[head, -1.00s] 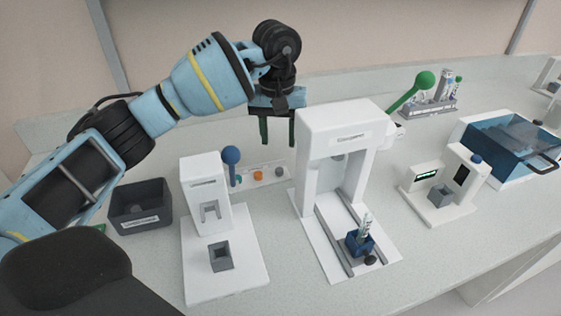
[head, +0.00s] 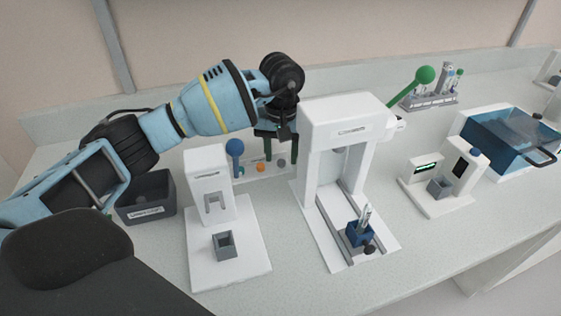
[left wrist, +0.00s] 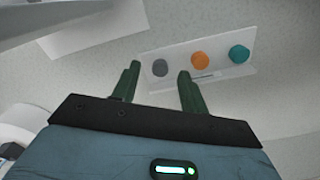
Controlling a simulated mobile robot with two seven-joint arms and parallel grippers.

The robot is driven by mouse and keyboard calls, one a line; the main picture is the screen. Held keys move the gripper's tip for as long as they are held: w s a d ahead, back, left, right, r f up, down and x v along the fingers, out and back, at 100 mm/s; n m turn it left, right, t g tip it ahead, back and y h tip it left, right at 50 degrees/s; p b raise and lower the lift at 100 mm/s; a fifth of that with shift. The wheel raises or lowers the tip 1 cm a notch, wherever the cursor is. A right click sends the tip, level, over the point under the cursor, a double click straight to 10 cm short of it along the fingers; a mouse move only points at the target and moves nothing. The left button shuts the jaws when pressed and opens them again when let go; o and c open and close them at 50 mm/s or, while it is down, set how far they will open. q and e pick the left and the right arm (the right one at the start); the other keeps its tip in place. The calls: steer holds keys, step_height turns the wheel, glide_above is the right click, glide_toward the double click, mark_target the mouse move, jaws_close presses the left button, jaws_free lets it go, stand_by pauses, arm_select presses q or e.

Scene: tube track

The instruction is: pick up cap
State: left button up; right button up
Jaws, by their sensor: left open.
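Three caps lie on a small white tray (left wrist: 205,50). In the left wrist view they are a grey cap (left wrist: 160,67), an orange cap (left wrist: 199,61) and a teal cap (left wrist: 239,54). In the head view the orange cap (head: 261,167) and the grey cap (head: 281,162) show behind the white machines. My left gripper (head: 278,152) is open and empty, pointing down over the tray. In the left wrist view the grey cap appears between its two green fingertips (left wrist: 160,72); the exact gap in height is hard to tell. My right gripper is not in view.
A tall white press (head: 345,113) stands close to the right of my left gripper, with a blue tube holder (head: 358,236) on its rails. A smaller white device (head: 208,170) stands in front. A dark bin (head: 146,205) is at left. A tube rack (head: 428,98) stands further right.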

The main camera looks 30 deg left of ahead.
mark_target(281, 161)
arm_select(q)
steer(key=shift+f, duration=0.6)
steer(key=c, duration=0.8)
steer(key=shift+r, duration=0.15)
step_height(281, 161, up, 18)
steer(key=shift+f, duration=0.1)
steer(key=shift+s, duration=0.1)
